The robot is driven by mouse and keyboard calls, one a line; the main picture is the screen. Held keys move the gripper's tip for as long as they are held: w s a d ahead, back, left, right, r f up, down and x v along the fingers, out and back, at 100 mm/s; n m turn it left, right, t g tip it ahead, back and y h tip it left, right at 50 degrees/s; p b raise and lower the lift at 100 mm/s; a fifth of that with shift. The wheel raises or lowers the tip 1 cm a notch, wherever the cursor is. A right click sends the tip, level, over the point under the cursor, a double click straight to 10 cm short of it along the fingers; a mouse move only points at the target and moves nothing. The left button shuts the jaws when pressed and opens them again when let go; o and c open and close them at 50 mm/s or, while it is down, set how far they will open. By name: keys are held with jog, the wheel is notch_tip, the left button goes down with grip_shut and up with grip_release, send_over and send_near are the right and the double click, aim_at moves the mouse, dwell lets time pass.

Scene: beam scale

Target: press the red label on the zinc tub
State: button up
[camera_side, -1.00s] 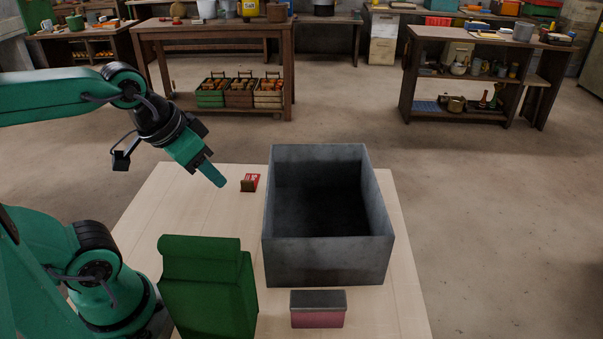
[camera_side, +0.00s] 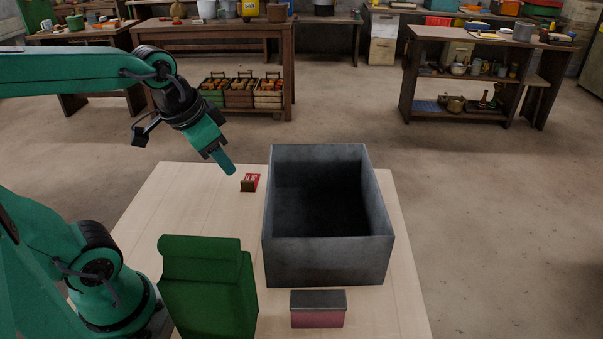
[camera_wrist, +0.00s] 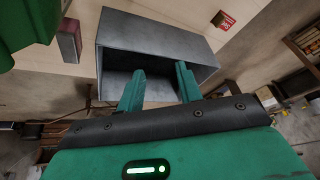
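The zinc tub (camera_side: 328,262) is a grey, open-topped box on the pale table; it also shows in the wrist view (camera_wrist: 150,30). I see no red label on its visible walls. A small red piece with white marks (camera_side: 252,180) stands on the table left of the tub, apart from it; the wrist view shows it beyond the tub (camera_wrist: 223,20). My gripper (camera_side: 231,171) is in the air left of the tub's far end, above and left of the red piece in the picture. In the wrist view its two fingers (camera_wrist: 160,68) are spread with nothing between them.
A green upright object (camera_side: 205,285) stands at the table's front left. A small pinkish box with a grey lid (camera_side: 318,317) sits in front of the tub. The table left of the red piece (camera_side: 190,210) is bare. Workbenches stand far behind.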

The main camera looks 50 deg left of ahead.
jog(key=w+a+f+m+g, duration=0.2)
jog(key=w+a+f+m, duration=0.2)
jog(key=w+a, duration=0.5)
jog(key=m+g, duration=0.3)
jog(key=m, duration=0.1)
send_over(247, 181)
jog(key=f, duration=1.1)
jog(key=shift+d+f, duration=0.1)
jog(key=shift+d, duration=0.2)
jog(key=shift+a+f, duration=0.3)
jog(key=shift+f, duration=3.8)
grip_shut()
